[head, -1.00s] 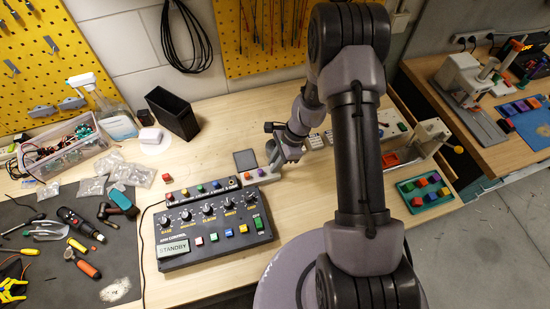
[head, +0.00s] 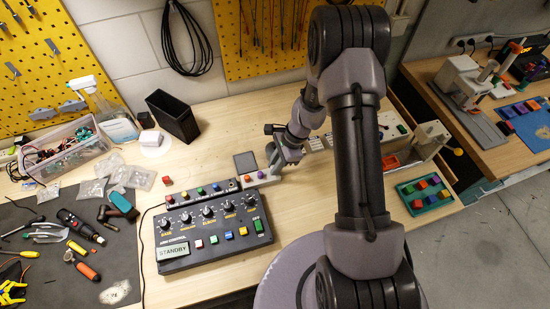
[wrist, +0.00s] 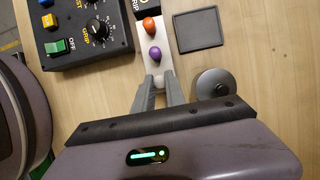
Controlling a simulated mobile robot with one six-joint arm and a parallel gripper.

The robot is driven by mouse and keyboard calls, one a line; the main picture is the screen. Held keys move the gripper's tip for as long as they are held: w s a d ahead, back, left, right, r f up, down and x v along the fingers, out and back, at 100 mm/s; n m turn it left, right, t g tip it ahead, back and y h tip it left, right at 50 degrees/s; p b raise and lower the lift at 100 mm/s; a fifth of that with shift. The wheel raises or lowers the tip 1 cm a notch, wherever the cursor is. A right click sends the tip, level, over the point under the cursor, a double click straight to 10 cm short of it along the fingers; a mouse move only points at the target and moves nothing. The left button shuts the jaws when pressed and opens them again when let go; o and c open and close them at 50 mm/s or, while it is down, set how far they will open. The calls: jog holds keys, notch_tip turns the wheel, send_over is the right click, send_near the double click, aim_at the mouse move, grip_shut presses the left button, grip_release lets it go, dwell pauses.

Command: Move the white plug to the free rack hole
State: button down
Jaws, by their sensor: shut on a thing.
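My gripper (wrist: 158,88) is shut on a pale piece, which looks like the white plug (wrist: 158,81), at the near end of a pale rack strip (wrist: 145,35). The fingers hide most of it, and I cannot tell whether it sits in a hole or just above. An orange plug (wrist: 149,23) and a purple plug (wrist: 154,54) stand in the strip beyond it. In the head view my gripper (head: 273,161) is low at the right end of the rack (head: 268,176). The free hole is not clearly visible.
A dark square pad (wrist: 201,29) and a round grey metal piece (wrist: 216,84) lie right of the strip. A black bin (head: 173,115) stands behind. Bare bench shows to the right.

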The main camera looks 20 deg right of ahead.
jog(key=p, duration=0.3)
dwell(0.5)
jog(key=shift+r, duration=0.15)
notch_tip(320, 180, up, 4)
jog(key=n+g+p, duration=0.1)
jog(key=n+p, duration=0.1)
jog(key=p, duration=0.3)
jog(key=shift+a+r, duration=0.1)
jog(key=shift+r, duration=0.1)
jog(key=shift+r+n+p, duration=0.1)
jog(key=shift+n+p, duration=0.6)
jog(key=shift+n, duration=0.1)
jog(key=shift+w+f+g, duration=0.1)
jog(key=shift+f+g, duration=0.15)
jog(key=shift+g, duration=0.05)
notch_tip(320, 180, down, 4)
jog(key=b, duration=0.3)
jog(key=shift+f, duration=0.15)
